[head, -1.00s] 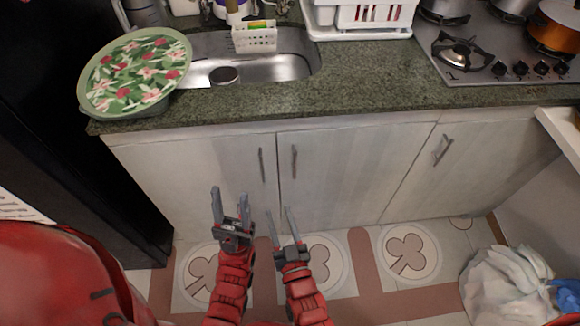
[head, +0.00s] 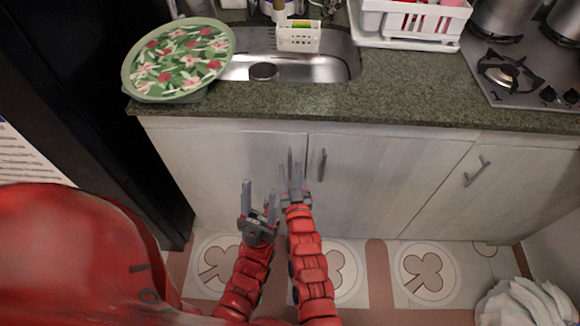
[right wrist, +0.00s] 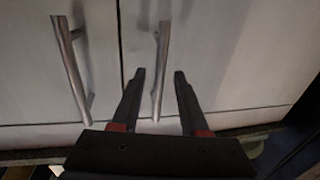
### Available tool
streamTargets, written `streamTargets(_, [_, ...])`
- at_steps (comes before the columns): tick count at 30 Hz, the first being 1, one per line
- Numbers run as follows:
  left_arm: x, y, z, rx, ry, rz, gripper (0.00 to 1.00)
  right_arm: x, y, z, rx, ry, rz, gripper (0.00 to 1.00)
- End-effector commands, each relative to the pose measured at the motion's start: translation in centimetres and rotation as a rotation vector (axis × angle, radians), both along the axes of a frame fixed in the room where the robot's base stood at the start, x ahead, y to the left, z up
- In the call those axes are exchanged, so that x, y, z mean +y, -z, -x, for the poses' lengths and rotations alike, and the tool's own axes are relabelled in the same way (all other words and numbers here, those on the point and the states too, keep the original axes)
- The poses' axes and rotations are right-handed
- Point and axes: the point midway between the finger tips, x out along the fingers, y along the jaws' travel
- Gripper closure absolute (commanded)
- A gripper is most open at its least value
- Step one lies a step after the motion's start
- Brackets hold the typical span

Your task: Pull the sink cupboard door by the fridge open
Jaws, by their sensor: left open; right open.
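The sink cupboard door by the fridge (head: 225,165) is the left of two pale doors under the sink and is shut. Its upright bar handle (head: 290,162) is near its right edge. My right gripper (head: 295,170) is open at this handle. In the right wrist view, which looks upside down, the same handle (right wrist: 163,45) lines up between the open fingertips (right wrist: 160,73); I cannot tell whether they touch it. The neighbouring door's handle (right wrist: 72,65) is to the left there. My left gripper (head: 258,200) is open and empty, lower and to the left.
The black fridge (head: 90,120) stands close on the left. A green patterned bowl (head: 180,60) sits on the counter's (head: 400,95) left end, beside the sink (head: 300,68). A white bag (head: 525,300) lies on the floor at lower right.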

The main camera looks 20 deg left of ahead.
Motion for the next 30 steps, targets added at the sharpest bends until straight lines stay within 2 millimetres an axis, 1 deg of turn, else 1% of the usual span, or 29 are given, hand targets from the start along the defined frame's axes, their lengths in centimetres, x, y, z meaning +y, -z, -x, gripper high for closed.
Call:
streamTargets(3, [0.0,0.0,-0.01,0.0,0.0,0.0,0.5,0.39,-0.2,-0.95,-0.003,0.001,-0.001,0.56])
streamTargets(5, [0.0,0.0,-0.01,0.0,0.0,0.0,0.5,0.49,-0.21,-1.17,-0.004,0.001,-0.001,0.56])
streamTargets(13, [0.0,0.0,-0.01,0.0,0.0,0.0,0.5,0.58,-0.12,-1.22,-0.002,0.0,0.0,0.56])
streamTargets(14, [0.0,-0.01,0.0,0.0,0.0,0.0,0.5,0.58,-0.12,-1.21,-0.002,0.0,-0.001,0.58])
streamTargets(15, [0.0,0.0,0.0,0.0,0.0,0.0,0.5,0.59,-0.12,-1.2,-0.002,0.0,-0.001,0.65])
streamTargets(21, [0.0,-0.01,0.0,0.0,0.0,0.0,0.5,0.58,-0.11,-1.19,-0.001,0.0,0.0,1.0])
streamTargets(30, [0.0,-0.01,0.0,0.0,0.0,0.0,0.5,0.59,-0.09,-1.17,-0.001,0.0,0.0,1.0])
